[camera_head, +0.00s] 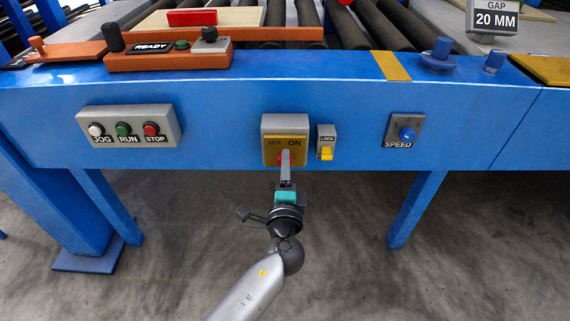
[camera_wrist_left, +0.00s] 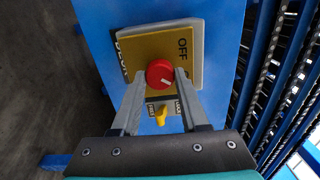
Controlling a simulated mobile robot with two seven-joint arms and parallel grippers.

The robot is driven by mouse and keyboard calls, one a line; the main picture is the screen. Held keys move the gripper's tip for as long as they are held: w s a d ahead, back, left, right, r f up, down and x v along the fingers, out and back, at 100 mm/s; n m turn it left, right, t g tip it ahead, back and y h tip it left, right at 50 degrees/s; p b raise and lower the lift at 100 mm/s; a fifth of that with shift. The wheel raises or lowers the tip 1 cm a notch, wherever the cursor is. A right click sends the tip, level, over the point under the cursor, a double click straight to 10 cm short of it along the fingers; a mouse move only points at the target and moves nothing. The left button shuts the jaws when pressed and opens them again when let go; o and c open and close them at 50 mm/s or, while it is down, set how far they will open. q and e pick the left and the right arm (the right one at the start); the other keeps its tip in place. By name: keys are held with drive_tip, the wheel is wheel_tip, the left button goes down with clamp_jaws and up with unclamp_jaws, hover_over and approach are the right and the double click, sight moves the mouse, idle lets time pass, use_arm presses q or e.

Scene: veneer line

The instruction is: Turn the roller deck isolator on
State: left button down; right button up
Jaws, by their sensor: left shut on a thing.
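The isolator (camera_head: 285,124) is a grey box with a yellow plate marked OFF and ON, on the front of the blue deck frame. Its round red knob (camera_head: 280,158) is mostly hidden by my left gripper (camera_head: 286,163) in the head view. In the left wrist view the red knob (camera_wrist_left: 160,73) sits between the two fingers of my left gripper (camera_wrist_left: 162,77), which is shut on it. A short white mark shows on the knob's face. The OFF label is clear in the wrist view; the ON label shows in the head view. My right gripper is out of view.
A grey LOCK box (camera_head: 326,133) with a yellow tab is just right of the isolator. A JOG, RUN, STOP panel (camera_head: 129,125) is to the left, a SPEED knob (camera_head: 407,134) to the right. Blue legs stand either side; the space below the frame is open.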

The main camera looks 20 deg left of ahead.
use_arm(q)
drive_tip(key=shift+r+m, duration=0.1)
drive_tip(key=shift+m, duration=0.7)
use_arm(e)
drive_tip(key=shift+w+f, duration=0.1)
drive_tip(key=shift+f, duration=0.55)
use_arm(q)
drive_tip(key=shift+c, duration=2.1)
unclamp_jaws()
drive_tip(key=p+v, duration=0.2)
drive_tip(key=v, duration=1.3)
drive_tip(key=shift+p, duration=0.3)
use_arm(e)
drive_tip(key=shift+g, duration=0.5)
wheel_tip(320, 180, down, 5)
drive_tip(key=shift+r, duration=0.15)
